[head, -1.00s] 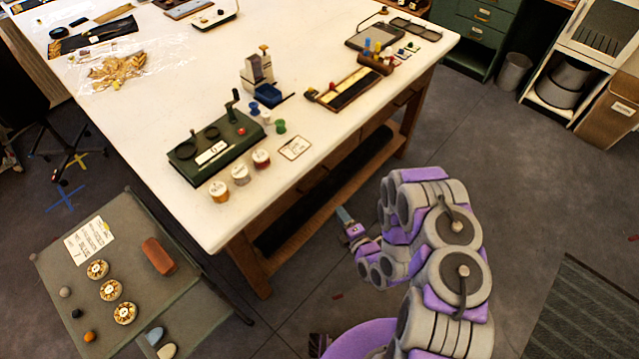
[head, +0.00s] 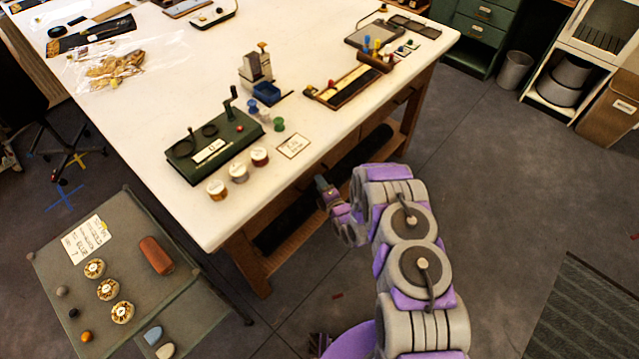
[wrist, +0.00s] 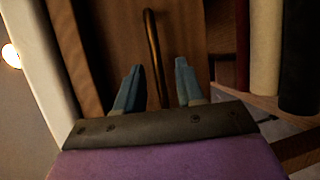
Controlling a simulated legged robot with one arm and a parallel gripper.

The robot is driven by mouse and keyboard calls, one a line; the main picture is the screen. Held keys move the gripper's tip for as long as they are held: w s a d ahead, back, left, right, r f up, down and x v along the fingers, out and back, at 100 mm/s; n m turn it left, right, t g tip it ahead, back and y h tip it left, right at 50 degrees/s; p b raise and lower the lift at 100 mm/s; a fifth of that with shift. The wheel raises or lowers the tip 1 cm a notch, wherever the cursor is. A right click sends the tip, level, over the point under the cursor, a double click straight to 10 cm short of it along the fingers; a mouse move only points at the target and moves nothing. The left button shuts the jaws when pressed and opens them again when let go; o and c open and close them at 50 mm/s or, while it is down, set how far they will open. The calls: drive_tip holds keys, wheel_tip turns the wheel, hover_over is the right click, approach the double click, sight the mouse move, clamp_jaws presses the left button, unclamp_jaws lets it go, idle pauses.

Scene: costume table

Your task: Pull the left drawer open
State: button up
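The left drawer's wooden front (wrist: 185,35) shows in the wrist view, with a thin bronze bar handle (wrist: 153,45) on it. My gripper (wrist: 158,72) is open, its two blue fingers apart, with the handle between them in this view. Gaps show between the handle and both fingers. I cannot tell how deep the fingers reach around it. In the head view my gripper (head: 321,184) is at the table's near long side, just below the top's edge. The drawer front is hidden there by the tabletop and my arm.
The white worktable (head: 330,220) carries a green crank device (head: 215,145), several small jars and tools. A low grey side table (head: 125,245) stands at the left. A lower wooden shelf (head: 285,240) runs under the worktable.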

drive_tip(key=shift+w+a+f, duration=0.15)
drive_tip(key=shift+w+a, duration=0.5)
drive_tip(key=shift+a, duration=0.05)
drive_tip(key=shift+d, duration=0.1)
drive_tip(key=shift+d, duration=0.1)
drive_tip(key=shift+c, duration=1.4)
drive_tip(key=shift+s, duration=0.1)
clamp_jaws()
